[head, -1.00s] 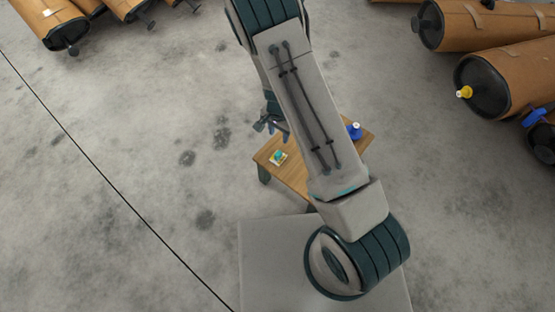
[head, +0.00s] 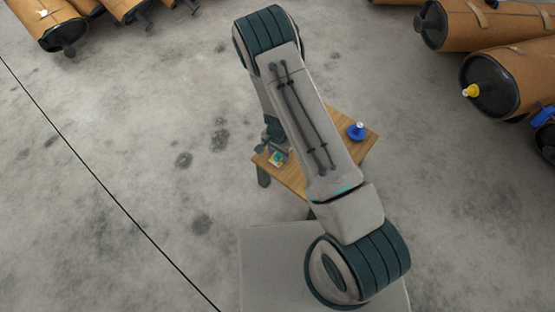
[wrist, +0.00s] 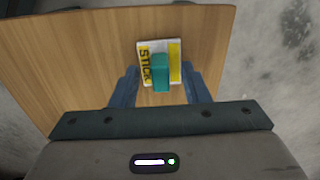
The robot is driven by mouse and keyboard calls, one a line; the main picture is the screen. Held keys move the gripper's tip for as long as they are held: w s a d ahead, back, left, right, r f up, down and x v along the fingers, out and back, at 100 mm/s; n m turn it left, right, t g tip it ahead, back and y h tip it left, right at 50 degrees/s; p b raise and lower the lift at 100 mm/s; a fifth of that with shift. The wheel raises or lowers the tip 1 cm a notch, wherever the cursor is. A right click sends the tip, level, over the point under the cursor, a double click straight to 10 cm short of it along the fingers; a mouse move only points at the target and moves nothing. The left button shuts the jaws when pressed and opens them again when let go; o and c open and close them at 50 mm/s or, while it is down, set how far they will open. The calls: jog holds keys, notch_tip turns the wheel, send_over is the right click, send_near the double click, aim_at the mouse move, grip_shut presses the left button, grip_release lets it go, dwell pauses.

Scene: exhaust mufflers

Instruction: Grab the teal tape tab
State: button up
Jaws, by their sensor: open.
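The teal tape tab (wrist: 161,72) stands up from a small white and yellow card (wrist: 175,50) marked "STICK", on a wooden table (wrist: 95,50). In the wrist view my gripper (wrist: 161,82) is open, with one blue finger on each side of the tab. I cannot tell whether the fingers touch the card. In the head view the card (head: 276,158) lies near the left corner of the table (head: 295,178), and my gripper (head: 275,147) is right at it. My arm hides part of the table there.
Brown wrapped mufflers (head: 520,60) lie at the upper right, with more mufflers (head: 40,20) at the upper left. The concrete floor left of the table is clear.

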jog(key=shift+f, duration=0.4)
jog(key=shift+r, duration=0.1)
grip_shut()
